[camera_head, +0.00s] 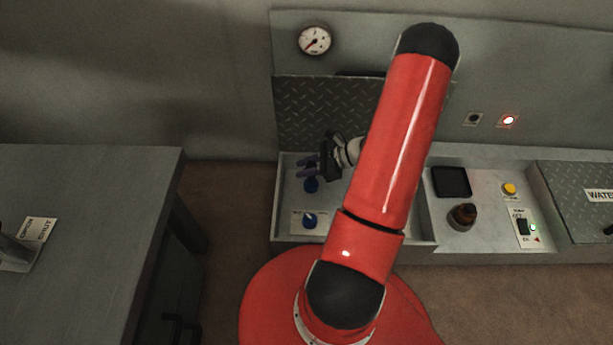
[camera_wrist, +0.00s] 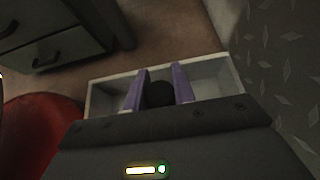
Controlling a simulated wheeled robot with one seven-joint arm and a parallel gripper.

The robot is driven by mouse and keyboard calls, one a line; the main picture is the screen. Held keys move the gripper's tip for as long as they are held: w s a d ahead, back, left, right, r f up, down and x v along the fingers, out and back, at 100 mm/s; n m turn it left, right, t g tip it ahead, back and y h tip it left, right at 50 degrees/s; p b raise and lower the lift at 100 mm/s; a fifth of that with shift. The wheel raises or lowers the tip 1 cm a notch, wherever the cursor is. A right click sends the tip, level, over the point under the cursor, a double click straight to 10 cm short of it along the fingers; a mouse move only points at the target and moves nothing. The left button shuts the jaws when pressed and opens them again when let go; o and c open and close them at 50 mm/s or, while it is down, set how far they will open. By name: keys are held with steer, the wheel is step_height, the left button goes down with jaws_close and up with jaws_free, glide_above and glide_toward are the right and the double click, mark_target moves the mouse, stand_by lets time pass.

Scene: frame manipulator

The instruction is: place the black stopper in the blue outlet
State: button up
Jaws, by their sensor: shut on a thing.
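My gripper (camera_head: 307,169) with purple fingers is over the left part of a grey tray-like basin (camera_head: 276,215) on the counter. In the wrist view my gripper (camera_wrist: 160,92) is shut on the black stopper (camera_wrist: 158,97), a dark rounded piece between the two fingers. In the head view the stopper cannot be made out. A blue round piece (camera_head: 311,186), perhaps the blue outlet, shows just below the fingers in the picture. Another blue piece (camera_head: 309,222) with a white mark sits on a pale plate nearer the front. Neither blue piece can be made out in the wrist view.
My red arm covers much of the basin's right side. Right of it are a black square panel (camera_head: 451,182), a brown knob (camera_head: 463,216), a yellow button (camera_head: 509,189) and a switch (camera_head: 522,227). A gauge (camera_head: 314,40) hangs behind. A grey table (camera_head: 90,230) stands at left.

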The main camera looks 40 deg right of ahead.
steer(key=w+d+f+b, duration=0.1)
steer(key=f, duration=0.2)
steer(key=w+d+f, duration=0.1)
steer(key=f, duration=0.3)
steer(key=w+f+b, duration=0.1)
steer(key=f, duration=0.3)
steer(key=shift+w+d+f+b, duration=0.25)
steer(key=shift+w+d+b, duration=0.05)
steer(key=shift+w+d, duration=0.1)
steer(key=shift+d, duration=0.1)
steer(key=shift+f, duration=0.1)
steer(key=shift+f+b, duration=0.55)
